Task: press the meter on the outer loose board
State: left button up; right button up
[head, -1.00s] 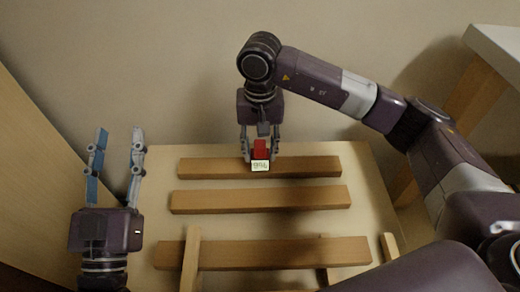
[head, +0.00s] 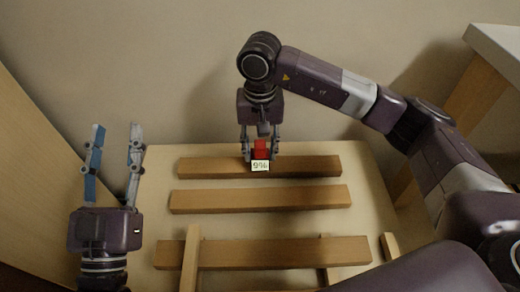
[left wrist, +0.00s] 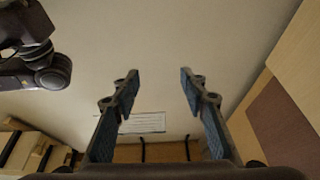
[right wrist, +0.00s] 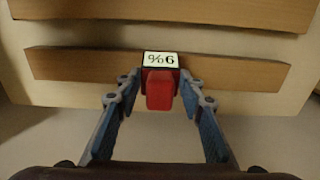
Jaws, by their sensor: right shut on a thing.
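A red meter (head: 261,150) with a pale display stands at the far loose board (head: 310,166), the one closest to the wall. My right gripper (head: 261,156) is shut on the meter, one finger on each side, pointing down. In the right wrist view the meter (right wrist: 160,88) sits between the fingertips, its display end over the board (right wrist: 235,73). The display shows dark characters with a percent sign. The meter appears to touch the board, but its contact face is hidden. My left gripper (head: 117,130) is open and empty, left of the boards.
A middle board (head: 260,199) and a near board (head: 285,252) lie parallel on the pale bench top (head: 160,165). Upright wooden pieces (head: 191,255) stand at the near board. A wooden panel (head: 45,150) rises at left. A white-topped table (head: 500,50) stands at right.

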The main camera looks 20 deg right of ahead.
aim_at(260, 145)
jog(key=shift+r, duration=0.1)
jog(key=shift+r+p, duration=0.55)
jog(key=shift+r, duration=0.75)
jog(key=shift+r+p, duration=0.4)
jog(key=shift+p, duration=0.1)
jog(key=shift+r+p, duration=0.5)
jog(key=shift+r, duration=0.4)
pick_arm(q)
jog(key=shift+s+a+f+n+g+y+p, duration=0.15)
jog(key=shift+s+a+f+g+y, duration=0.4)
jog(key=shift+f+g, duration=1.95)
jog(key=shift+s+a+f+n+g+y+p, duration=0.1)
jog(key=shift+s+a+f+g+y, duration=0.45)
jog(key=shift+f, duration=3.55)
jog(key=shift+s+a+f+n+g+y+p, duration=0.15)
jog(key=shift+a+f+g+y, duration=0.55)
jog(key=shift+f+g, duration=2)
pick_arm(e)
jog(key=shift+r, duration=0.8)
pick_arm(q)
jog(key=shift+d+f+t, duration=0.2)
jog(key=shift+f+t, duration=0.4)
jog(key=shift+t, duration=0.05)
